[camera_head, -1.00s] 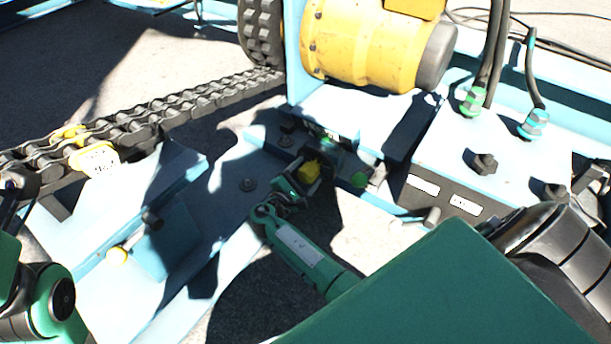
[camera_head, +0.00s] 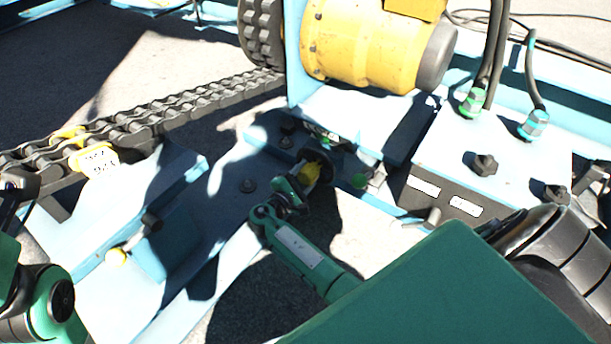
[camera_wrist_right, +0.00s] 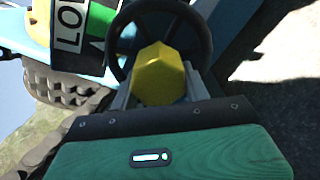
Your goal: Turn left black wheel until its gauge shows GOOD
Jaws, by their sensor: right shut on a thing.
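The black wheel (camera_wrist_right: 204,28) has a yellow faceted hub (camera_wrist_right: 160,75) in the right wrist view. In the head view the wheel (camera_head: 326,163) is small and partly in shadow below the yellow motor. My right gripper (camera_head: 308,176) is shut on the yellow hub, with a finger on each side of it in the wrist view (camera_wrist_right: 160,92). The gauge (camera_wrist_right: 72,25) beside the wheel shows a white plate with the letters "LO", cut off by the frame, and a green patch next to it. Of my left arm only links show at the left edge.
A yellow motor (camera_head: 365,45) stands above the wheel. A heavy chain (camera_head: 190,105) runs to the left with a yellow tag (camera_head: 95,160). A panel with white labels (camera_head: 424,185) and green cable glands (camera_head: 473,102) lies to the right. Blue frame beams surround the wheel.

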